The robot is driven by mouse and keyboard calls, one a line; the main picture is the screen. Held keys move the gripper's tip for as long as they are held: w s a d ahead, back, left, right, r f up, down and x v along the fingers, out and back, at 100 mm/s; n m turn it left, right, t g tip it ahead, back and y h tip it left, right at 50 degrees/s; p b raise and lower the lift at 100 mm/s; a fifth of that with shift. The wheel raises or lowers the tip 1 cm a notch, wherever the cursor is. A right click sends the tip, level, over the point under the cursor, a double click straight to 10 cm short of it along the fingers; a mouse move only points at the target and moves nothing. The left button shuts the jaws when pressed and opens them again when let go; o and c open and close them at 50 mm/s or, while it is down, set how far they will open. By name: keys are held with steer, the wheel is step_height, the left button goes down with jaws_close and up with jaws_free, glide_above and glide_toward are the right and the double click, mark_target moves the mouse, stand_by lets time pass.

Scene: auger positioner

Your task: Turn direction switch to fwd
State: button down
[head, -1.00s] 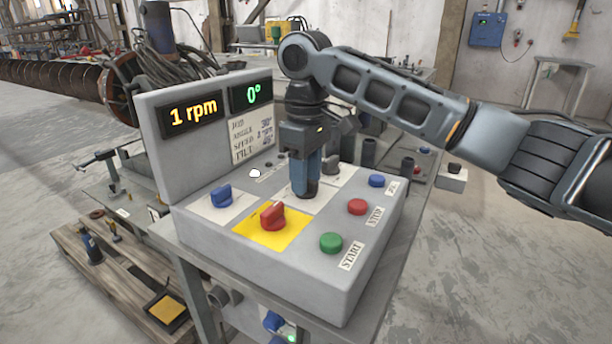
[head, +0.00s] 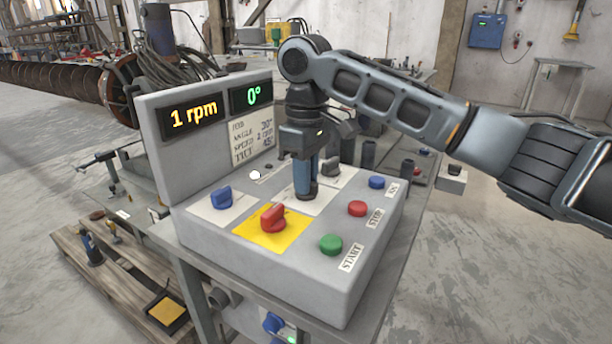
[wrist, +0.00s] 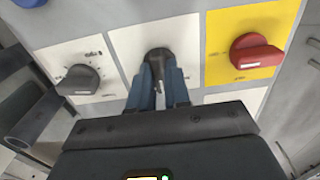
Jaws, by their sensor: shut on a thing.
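My gripper (head: 306,194) points straight down over the middle white square of the grey control panel (head: 300,262). In the wrist view its two blue fingers (wrist: 160,82) are shut on a dark knob (wrist: 158,54), one finger on each side. The knob's square has small printing, partly hidden and too blurred to read, so I cannot tell its setting. In the head view the fingers hide most of this knob.
A red switch (head: 272,218) on yellow, a blue knob (head: 221,197) and a grey knob (wrist: 80,80) sit close around. Green (head: 331,244), red (head: 357,208) and blue (head: 376,182) buttons line the right edge. The upright display (head: 195,111) reads 1 rpm and 0°.

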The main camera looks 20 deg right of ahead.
steer(key=shift+r+p, duration=0.1)
steer(key=shift+p, duration=0.4)
steer(key=m+p, duration=0.2)
steer(key=p, duration=0.1)
steer(key=shift+r, duration=0.2)
steer(key=m+p, duration=0.2)
steer(key=p, duration=0.3)
steer(key=shift+m, duration=0.3)
steer(key=m+p, duration=0.3)
steer(key=p, duration=0.2)
steer(key=shift+f, duration=0.1)
steer(key=shift+f+m+p, duration=0.15)
steer(key=shift+m+p, duration=0.5)
steer(key=shift+m, duration=0.05)
steer(key=shift+f, duration=0.1)
steer(key=c, duration=1.1)
jaws_free()
